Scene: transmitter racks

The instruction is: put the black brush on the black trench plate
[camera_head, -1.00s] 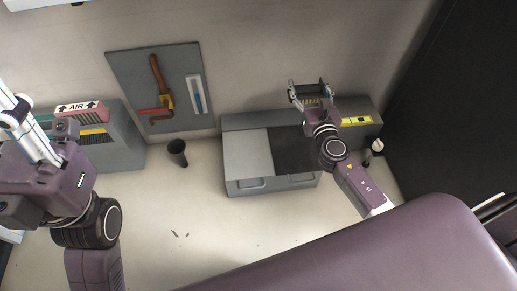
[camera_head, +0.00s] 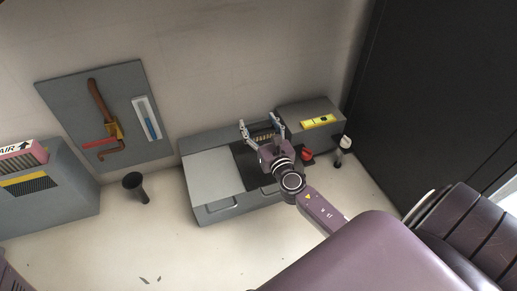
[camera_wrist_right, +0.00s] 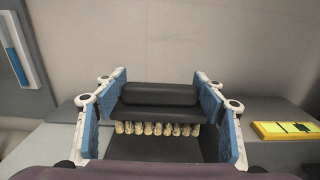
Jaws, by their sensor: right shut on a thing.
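The black brush (camera_head: 264,135) with a row of tan bristles is held between the two fingers of my right gripper (camera_head: 262,129). In the right wrist view the brush (camera_wrist_right: 160,95) spans between the blue finger pads (camera_wrist_right: 160,100), bristles pointing down. The black trench plate (camera_head: 246,170) is the dark panel on the grey bench, partly hidden by my right gripper. In the right wrist view the dark plate (camera_wrist_right: 160,149) shows below the bristles, with the brush apparently above it; the exact gap cannot be told. My left gripper is out of view.
A yellow level (camera_head: 318,121) lies on the bench's right part, and a red object (camera_head: 306,154) is beside my right wrist. A black funnel-like cup (camera_head: 133,182) stands on the floor. A tool board (camera_head: 70,95) leans on the wall. The bench's light panel (camera_head: 212,178) is clear.

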